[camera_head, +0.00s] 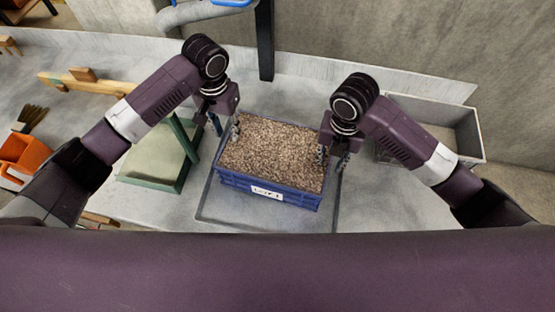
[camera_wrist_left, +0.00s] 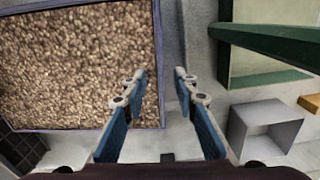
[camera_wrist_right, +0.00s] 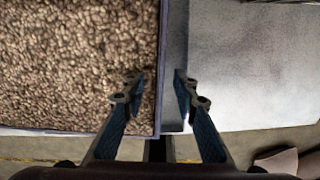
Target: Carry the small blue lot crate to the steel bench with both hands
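The small blue lot crate (camera_head: 268,194), full of brown grain (camera_head: 275,150), sits upright in a shallow grey tray (camera_head: 212,214) on a grey worktop. A white label is on its near wall. My left gripper (camera_head: 237,130) is at its left end and my right gripper (camera_head: 332,157) at its right end. In the left wrist view the open fingers (camera_wrist_left: 161,82) lie on either side of the crate's rim (camera_wrist_left: 159,60). In the right wrist view the open fingers (camera_wrist_right: 157,84) also lie either side of the rim. Whether any finger touches the wall cannot be told.
A green-framed stand (camera_head: 160,165) is close on the left. A grey bin (camera_head: 470,135) stands on the right. A wooden piece (camera_head: 90,88), an orange container (camera_head: 22,155) and a brush are farther left. A dark post (camera_head: 265,45) rises behind the crate.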

